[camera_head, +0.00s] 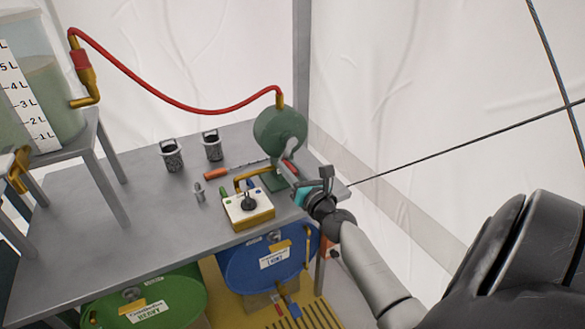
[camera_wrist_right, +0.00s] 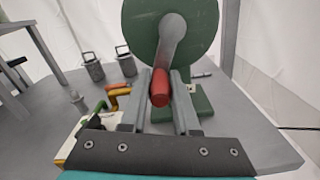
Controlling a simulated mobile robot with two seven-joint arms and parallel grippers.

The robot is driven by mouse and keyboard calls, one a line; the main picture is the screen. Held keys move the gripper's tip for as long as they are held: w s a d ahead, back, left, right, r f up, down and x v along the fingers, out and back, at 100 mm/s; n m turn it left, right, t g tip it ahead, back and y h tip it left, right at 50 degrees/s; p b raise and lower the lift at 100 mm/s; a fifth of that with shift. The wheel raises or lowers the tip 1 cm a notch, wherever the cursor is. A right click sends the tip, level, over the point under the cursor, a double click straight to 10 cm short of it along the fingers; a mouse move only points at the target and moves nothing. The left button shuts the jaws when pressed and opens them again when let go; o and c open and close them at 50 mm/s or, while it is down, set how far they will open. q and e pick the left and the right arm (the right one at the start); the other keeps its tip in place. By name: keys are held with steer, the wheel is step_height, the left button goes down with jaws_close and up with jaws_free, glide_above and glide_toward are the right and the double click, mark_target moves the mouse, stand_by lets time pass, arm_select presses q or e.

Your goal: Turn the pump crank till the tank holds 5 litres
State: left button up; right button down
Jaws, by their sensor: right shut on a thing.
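The pump (camera_head: 278,130) is a round green housing on a green foot at the table's right end. It shows large in the right wrist view (camera_wrist_right: 140,35), with a grey crank arm (camera_wrist_right: 172,45) pointing down to a red crank handle (camera_wrist_right: 160,88). My right gripper (camera_head: 293,182) is shut on the handle (camera_head: 289,166), which sits between its two fingers. The clear tank (camera_head: 60,105) stands at the far left. Its greenish liquid (camera_head: 42,80) appears near the 4 to 5 L marks of the white scale (camera_head: 20,97); the exact level is hard to read. My left gripper is not in view.
A red hose (camera_head: 165,100) arcs from pump to tank. Blue (camera_head: 265,270) and green (camera_head: 150,303) drums lie below.

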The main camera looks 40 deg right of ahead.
steer(key=shift+f, duration=0.55)
steer(key=c, duration=0.7)
jaws_free()
steer(key=shift+r, duration=0.1)
steer(key=shift+o, duration=0.2)
steer(key=v, duration=1.5)
steer(key=shift+s+d+b, duration=0.3)
steer(key=shift+b, duration=0.1)
